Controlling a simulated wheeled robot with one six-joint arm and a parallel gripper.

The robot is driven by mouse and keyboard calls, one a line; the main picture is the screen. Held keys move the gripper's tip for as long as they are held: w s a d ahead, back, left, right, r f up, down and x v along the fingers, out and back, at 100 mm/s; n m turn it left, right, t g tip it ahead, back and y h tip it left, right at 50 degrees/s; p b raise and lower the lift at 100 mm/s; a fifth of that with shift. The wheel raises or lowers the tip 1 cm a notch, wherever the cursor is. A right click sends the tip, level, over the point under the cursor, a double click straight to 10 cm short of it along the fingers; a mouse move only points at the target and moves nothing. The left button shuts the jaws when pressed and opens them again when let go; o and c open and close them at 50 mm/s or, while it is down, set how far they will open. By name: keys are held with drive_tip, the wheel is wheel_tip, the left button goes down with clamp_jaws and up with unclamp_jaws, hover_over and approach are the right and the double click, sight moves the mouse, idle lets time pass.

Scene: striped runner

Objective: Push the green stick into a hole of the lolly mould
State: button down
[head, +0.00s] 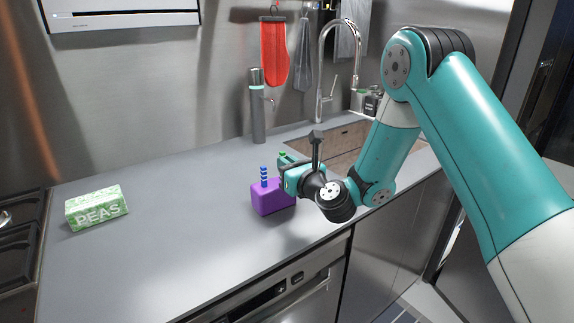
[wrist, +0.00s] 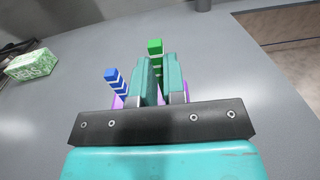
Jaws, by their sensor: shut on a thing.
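The purple lolly mould (head: 268,200) stands on the grey counter, and parts of it show in the wrist view (wrist: 118,101). A blue striped stick (head: 264,176) stands upright in the mould; it also shows in the wrist view (wrist: 115,82). The green stick (wrist: 155,48) has pale stripes and is between the fingers of my gripper (wrist: 157,78), which is shut on it. In the head view only the green top (head: 283,155) shows beside my gripper. The stick is above or at the mould's right part. Its lower end is hidden, so I cannot tell whether it is in a hole.
A green and white PEAS box (head: 97,208) lies at the left of the counter. A grey bottle (head: 258,108) stands at the back, beside the sink (head: 335,143) and tall tap (head: 322,75). The counter between box and mould is clear.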

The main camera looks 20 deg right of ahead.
drive_tip(key=shift+f+b, duration=1.15)
drive_tip(key=shift+f, duration=0.15)
idle(0.4)
drive_tip(key=c, duration=1.1)
unclamp_jaws()
